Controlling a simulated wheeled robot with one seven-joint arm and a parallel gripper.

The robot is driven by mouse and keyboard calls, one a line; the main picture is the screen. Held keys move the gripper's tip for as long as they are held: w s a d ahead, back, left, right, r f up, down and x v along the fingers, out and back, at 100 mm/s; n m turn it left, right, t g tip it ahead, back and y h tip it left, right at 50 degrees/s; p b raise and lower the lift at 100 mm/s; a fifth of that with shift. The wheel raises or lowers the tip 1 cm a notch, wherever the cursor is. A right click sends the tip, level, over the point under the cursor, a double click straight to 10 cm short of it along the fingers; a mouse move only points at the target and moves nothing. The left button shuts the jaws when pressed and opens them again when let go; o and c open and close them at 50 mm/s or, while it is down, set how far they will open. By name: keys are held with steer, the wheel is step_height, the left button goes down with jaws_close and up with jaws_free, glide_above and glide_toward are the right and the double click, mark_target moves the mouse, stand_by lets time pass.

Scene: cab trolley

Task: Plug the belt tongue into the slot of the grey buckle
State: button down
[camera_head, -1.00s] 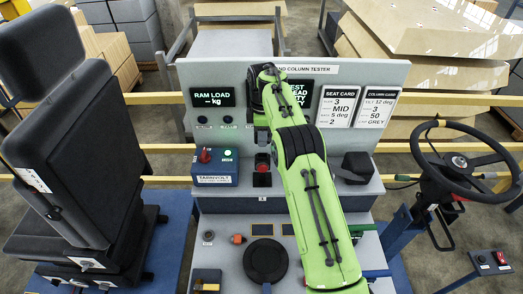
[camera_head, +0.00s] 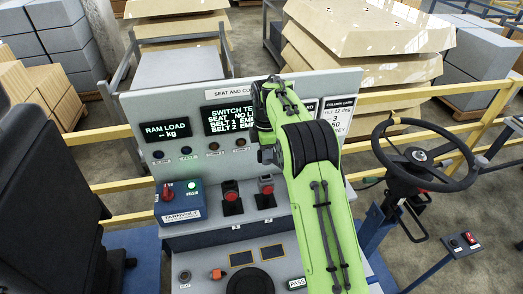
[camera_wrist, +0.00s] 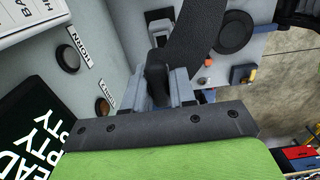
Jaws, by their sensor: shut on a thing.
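My gripper (camera_wrist: 158,82) is shut on a dark piece, which looks like the black body of the belt tongue (camera_wrist: 156,68). Wide black belt webbing (camera_wrist: 203,32) runs upward beside it in the wrist view. The tongue's metal plate cannot be made out. In the head view my green arm hides the gripper and the tongue. Two buckles with red tops stand on the bench shelf, a left one (camera_head: 231,196) and a right one (camera_head: 266,186), close to my arm. I cannot tell from their colour which is the grey one, and their slots are too small to see.
The upright panel (camera_head: 140,112) with screens stands behind the shelf. A blue switch box (camera_head: 180,208) is left of the buckles. A black seat (camera_head: 50,200) stands at left, a steering wheel (camera_head: 425,160) at right. A round black disc (camera_wrist: 237,32) lies on the bench.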

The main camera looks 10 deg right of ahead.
mark_target(266, 179)
steer(key=shift+s+r, duration=0.2)
steer(key=shift+s, duration=0.15)
steer(key=shift+w+f, duration=0.1)
steer(key=shift+f, duration=0.5)
steer(key=shift+f+b, duration=1)
steer(key=shift+f, duration=1.45)
steer(key=shift+f, duration=0.5)
steer(key=c, duration=0.8)
jaws_free()
steer(key=shift+c, duration=0.2)
steer(key=shift+r, duration=0.15)
step_height(266, 179, up, 16)
steer(key=shift+f+p, duration=0.2)
steer(key=shift+p, duration=0.8)
